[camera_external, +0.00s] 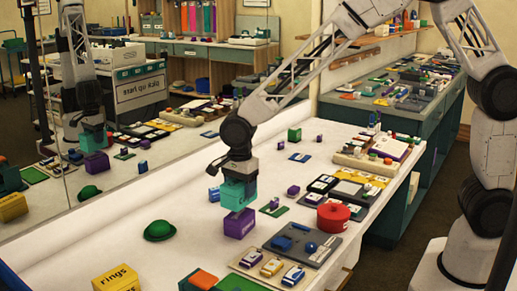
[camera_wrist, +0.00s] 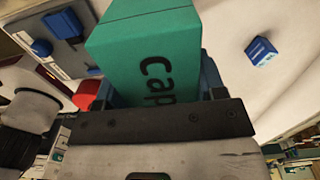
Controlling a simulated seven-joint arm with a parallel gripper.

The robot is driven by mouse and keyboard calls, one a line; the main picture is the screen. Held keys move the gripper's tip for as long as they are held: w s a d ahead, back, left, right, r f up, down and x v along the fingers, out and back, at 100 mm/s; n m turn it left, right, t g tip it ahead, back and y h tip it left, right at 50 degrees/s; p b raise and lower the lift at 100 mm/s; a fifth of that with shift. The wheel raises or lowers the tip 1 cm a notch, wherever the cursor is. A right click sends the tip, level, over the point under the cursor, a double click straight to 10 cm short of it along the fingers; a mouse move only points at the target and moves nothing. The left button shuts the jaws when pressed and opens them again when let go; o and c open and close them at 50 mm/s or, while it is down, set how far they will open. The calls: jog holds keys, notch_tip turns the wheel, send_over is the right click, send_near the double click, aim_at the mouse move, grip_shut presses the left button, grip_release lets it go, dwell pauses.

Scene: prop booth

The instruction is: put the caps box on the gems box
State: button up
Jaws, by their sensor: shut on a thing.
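The caps box (camera_external: 233,195) is teal. In the wrist view the caps box (camera_wrist: 150,60) shows dark lettering beginning "cap". My gripper (camera_external: 238,177) is shut on it and points down; the wrist view shows the fingers at the box's sides. A purple box (camera_external: 239,226) stands on the white table directly below the caps box. Its lettering cannot be read, so I cannot confirm it is the gems box. The two look very close, and I cannot tell whether they touch. The caps box hides part of the purple box's top.
A green hat (camera_external: 160,231) and a yellow "rings" box (camera_external: 116,279) are at the left front. A red round pot (camera_external: 333,217) and a grey tray (camera_external: 301,244) are at the right. A mirror on the left repeats the scene. The white table (camera_external: 190,206) has bare room around the hat.

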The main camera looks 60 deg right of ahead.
jog(key=shift+f, duration=1.7)
jog(key=shift+f, duration=0.1)
jog(key=o, duration=1)
notch_tip(320, 180, up, 12)
jog(key=shift+r, duration=0.1)
